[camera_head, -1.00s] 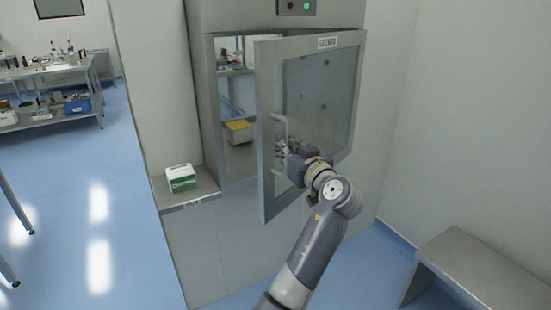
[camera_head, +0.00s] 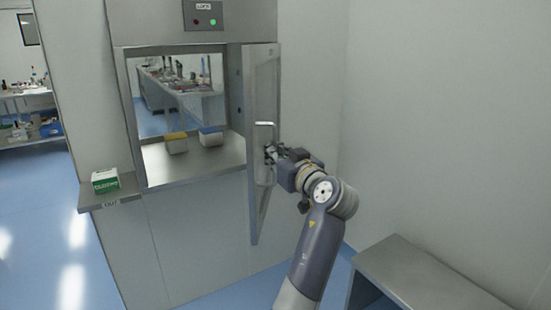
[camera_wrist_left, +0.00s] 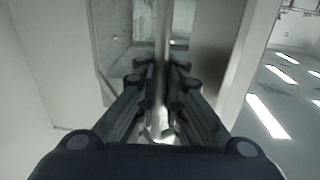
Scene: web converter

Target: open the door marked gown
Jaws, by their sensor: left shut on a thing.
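The door (camera_head: 262,100) of the wall pass-through stands wide open in the head view, seen nearly edge-on, swung out toward me on its right side. In the left wrist view the fingers (camera_wrist_left: 160,75) close on the upright handle bar (camera_wrist_left: 163,50). My right gripper is not in view.
The chamber (camera_head: 195,160) holds a yellow-topped box (camera_head: 176,143) and a blue-topped box (camera_head: 210,137). A green and white carton (camera_head: 105,181) sits on a small shelf at left. A metal bench (camera_head: 425,280) stands at lower right. Indicator lights (camera_head: 203,15) sit above the opening.

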